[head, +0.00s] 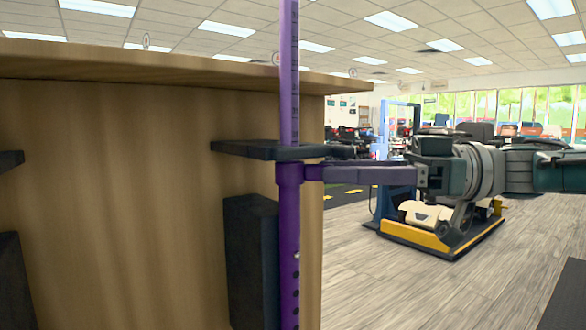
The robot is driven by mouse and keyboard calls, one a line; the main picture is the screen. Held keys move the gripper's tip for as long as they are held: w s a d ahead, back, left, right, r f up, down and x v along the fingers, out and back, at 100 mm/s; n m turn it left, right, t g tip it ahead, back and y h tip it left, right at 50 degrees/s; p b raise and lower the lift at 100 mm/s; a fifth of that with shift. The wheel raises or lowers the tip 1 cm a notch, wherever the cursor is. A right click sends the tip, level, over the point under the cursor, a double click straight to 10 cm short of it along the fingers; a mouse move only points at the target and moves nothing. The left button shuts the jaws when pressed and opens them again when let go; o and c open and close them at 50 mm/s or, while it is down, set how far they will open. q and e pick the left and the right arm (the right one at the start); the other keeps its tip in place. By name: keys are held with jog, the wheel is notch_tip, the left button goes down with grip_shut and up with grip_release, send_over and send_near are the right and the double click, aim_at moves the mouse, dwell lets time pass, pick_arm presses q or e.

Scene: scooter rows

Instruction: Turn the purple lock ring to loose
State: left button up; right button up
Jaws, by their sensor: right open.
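A purple pole (289,80) stands upright in front of a wooden panel, with a dark scale strip on its upper part and holes lower down. My left gripper is not in view.
The wooden panel (130,200) with its top edge fills the left. A dark block (252,260) is on it behind the pole. The grey floor (400,295) at right is mostly clear.

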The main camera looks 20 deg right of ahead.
jog(key=v, duration=0.9)
jog(key=shift+b, duration=0.45)
